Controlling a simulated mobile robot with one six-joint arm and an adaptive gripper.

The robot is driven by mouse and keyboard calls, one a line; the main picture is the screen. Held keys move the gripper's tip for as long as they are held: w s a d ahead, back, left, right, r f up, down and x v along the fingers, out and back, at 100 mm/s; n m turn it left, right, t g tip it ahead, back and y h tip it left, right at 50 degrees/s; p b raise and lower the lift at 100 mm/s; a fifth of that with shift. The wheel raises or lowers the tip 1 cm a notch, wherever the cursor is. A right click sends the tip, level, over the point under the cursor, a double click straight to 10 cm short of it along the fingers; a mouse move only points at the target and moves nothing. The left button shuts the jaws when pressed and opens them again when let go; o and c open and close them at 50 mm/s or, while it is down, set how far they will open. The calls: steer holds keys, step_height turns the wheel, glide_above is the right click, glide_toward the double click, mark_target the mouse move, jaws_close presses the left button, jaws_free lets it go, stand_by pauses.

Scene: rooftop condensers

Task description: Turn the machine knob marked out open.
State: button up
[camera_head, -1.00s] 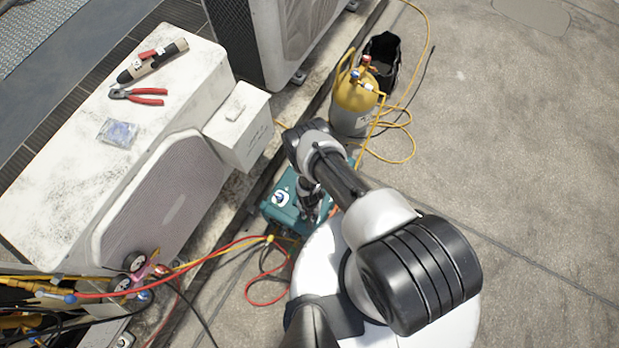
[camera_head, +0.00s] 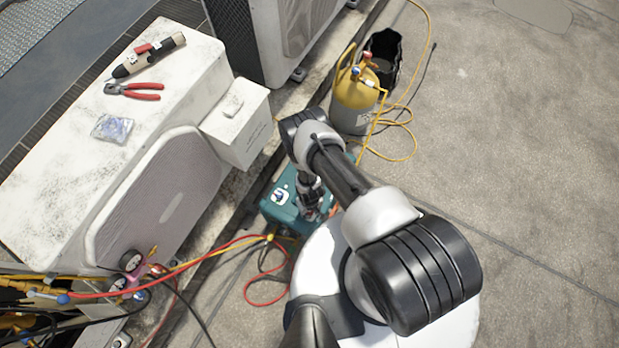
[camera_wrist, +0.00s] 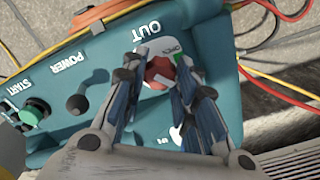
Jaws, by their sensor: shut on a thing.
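The teal machine (camera_head: 284,206) stands on the ground below my arm. In the wrist view its panel (camera_wrist: 65,145) shows the words START, POWER and OUT. The knob marked OUT (camera_wrist: 158,72) is red and sits on a round pale dial with a green patch to its right. My gripper (camera_wrist: 160,78) is shut on this knob, with one finger on each side of it. The fingers hide part of the knob and dial, so I cannot read its setting fully. In the head view my arm hides the knob; my gripper (camera_head: 310,208) shows at the machine's right side.
Red and yellow hoses (camera_head: 262,290) lie near the machine. A yellow cylinder (camera_head: 355,100) and black bucket (camera_head: 385,50) stand behind. A condenser unit (camera_head: 165,195) stands at left.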

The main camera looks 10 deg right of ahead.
steer(key=n, duration=0.4)
steer(key=shift+n, duration=0.3)
steer(key=n, duration=0.4)
steer(key=shift+n, duration=0.4)
steer(key=o, duration=1)
steer(key=shift+o, duration=0.2)
steer(key=shift+r, duration=0.1)
step_height(320, 180, up, 12)
stand_by(0.3)
